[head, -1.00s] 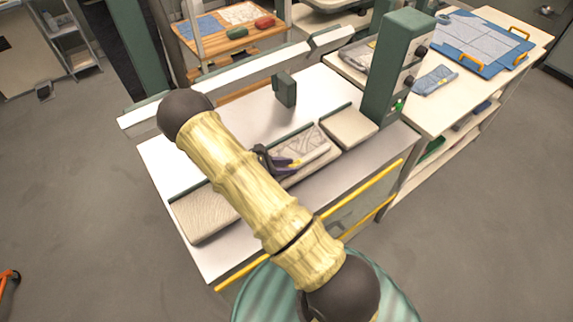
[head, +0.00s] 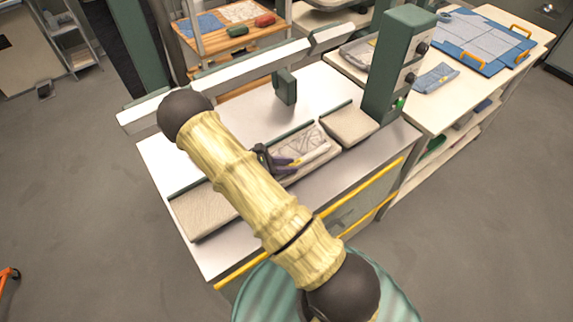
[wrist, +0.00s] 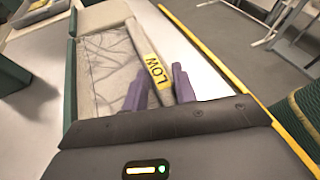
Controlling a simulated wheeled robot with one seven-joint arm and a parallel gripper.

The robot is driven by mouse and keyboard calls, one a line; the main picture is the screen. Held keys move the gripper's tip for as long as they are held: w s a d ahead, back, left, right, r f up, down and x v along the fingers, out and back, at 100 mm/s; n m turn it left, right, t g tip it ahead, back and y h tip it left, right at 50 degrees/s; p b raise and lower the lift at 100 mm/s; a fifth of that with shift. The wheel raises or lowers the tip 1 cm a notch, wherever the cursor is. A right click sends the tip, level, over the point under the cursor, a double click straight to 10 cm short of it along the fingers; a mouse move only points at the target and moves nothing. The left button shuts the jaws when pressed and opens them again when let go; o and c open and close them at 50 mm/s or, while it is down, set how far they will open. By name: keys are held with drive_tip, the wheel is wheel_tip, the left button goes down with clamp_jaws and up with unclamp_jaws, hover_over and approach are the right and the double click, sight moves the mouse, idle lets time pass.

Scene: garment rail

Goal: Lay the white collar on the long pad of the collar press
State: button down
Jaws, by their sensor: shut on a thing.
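The white collar (wrist: 140,45) shows in the wrist view as a pale narrow strip between my purple fingertips. My gripper (wrist: 158,82) is shut on it. The strip lies along the front side of a pad (wrist: 100,75) with a vein-like, creased surface. Whether its whole length touches the pad I cannot tell. In the head view my gripper (head: 287,163) is low over the middle of the press, at this pad's front edge. A woven pale pad (head: 205,212) lies to the left; my arm hides the stretch between. A yellow LOW label (wrist: 157,70) is beside the strip.
A smaller pale pad (head: 350,125) sits at the right, by the green press column (head: 395,65). A yellow rail (head: 365,185) runs along the front. The side table (head: 450,110) holds blue-framed cloth.

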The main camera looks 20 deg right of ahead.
drive_tip(key=shift+s+a+f+b, duration=0.1)
drive_tip(key=shift+s+f+b, duration=0.1)
drive_tip(key=shift+f, duration=0.25)
drive_tip(key=shift+s+a+f+b, duration=0.1)
drive_tip(key=shift+f+b, duration=0.05)
drive_tip(key=shift+f, duration=0.25)
drive_tip(key=c, duration=1)
unclamp_jaws()
drive_tip(key=shift+w, duration=0.1)
drive_tip(key=shift+c, duration=0.2)
drive_tip(key=b+v, duration=0.2)
drive_tip(key=v, duration=0.6)
drive_tip(key=b+v, duration=0.3)
drive_tip(key=v, duration=0.6)
drive_tip(key=shift+w+a+r, duration=0.1)
drive_tip(key=shift+r, duration=0.2)
